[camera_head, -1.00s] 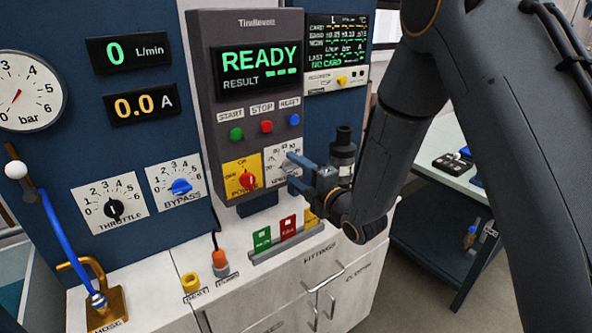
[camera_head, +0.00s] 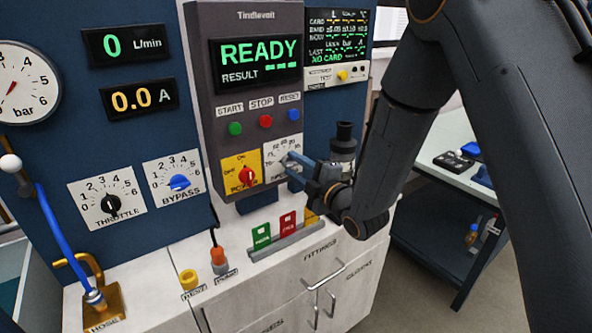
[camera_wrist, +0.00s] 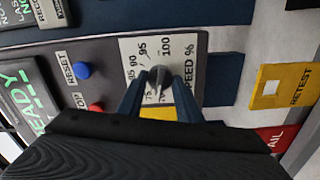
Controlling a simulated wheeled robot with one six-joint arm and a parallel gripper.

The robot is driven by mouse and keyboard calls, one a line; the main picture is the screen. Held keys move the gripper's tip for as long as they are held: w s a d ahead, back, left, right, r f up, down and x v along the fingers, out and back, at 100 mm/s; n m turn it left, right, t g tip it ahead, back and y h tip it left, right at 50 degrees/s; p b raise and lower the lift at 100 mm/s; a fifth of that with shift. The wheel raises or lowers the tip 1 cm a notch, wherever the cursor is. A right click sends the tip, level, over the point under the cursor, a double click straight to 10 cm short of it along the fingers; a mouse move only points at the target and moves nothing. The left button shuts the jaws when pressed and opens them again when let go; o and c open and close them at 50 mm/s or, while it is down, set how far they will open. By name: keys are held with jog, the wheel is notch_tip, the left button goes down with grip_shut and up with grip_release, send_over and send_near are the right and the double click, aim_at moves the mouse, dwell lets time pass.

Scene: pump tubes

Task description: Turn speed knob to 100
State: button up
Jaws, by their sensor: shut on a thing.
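The speed knob (camera_wrist: 160,78) is small and grey, on a white dial plate (camera_wrist: 172,50) marked "SPEED %". In the wrist view, 85, 90, 95 and 100 can be read on the dial; the lower marks are partly covered. My gripper (camera_wrist: 160,90) has its two blue fingers on either side of the knob, shut on it. Which mark the knob points at cannot be told. In the head view the dial plate (camera_head: 280,149) shows at the lower right of the grey control box, with my gripper (camera_head: 291,168) covering the knob.
A red power knob (camera_head: 246,176) on a yellow plate sits just left of the speed dial. Green, red and blue buttons (camera_head: 265,121) are above. The display (camera_head: 258,64) reads READY. Green and red cards (camera_head: 288,222) stand in a holder below the box.

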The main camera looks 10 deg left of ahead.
jog(key=m+b, duration=0.2)
jog(key=m, duration=0.2)
jog(key=shift+f+m, duration=0.1)
jog(key=shift+m, duration=0.2)
jog(key=m+b, duration=0.1)
jog(key=m, duration=0.2)
jog(key=shift+m, duration=0.3)
jog(key=m+b, duration=0.1)
jog(key=m, duration=0.3)
jog(key=shift+m, duration=0.3)
jog(key=m+b, duration=0.1)
jog(key=m, duration=0.8)
jog(key=shift+f, duration=0.1)
jog(key=m, duration=0.3)
jog(key=shift+m, duration=0.3)
jog(key=m, duration=0.4)
jog(key=shift+s+p, duration=0.1)
jog(key=shift+p, duration=0.3)
jog(key=shift+m+p, duration=0.3)
jog(key=shift+m, duration=1.6)
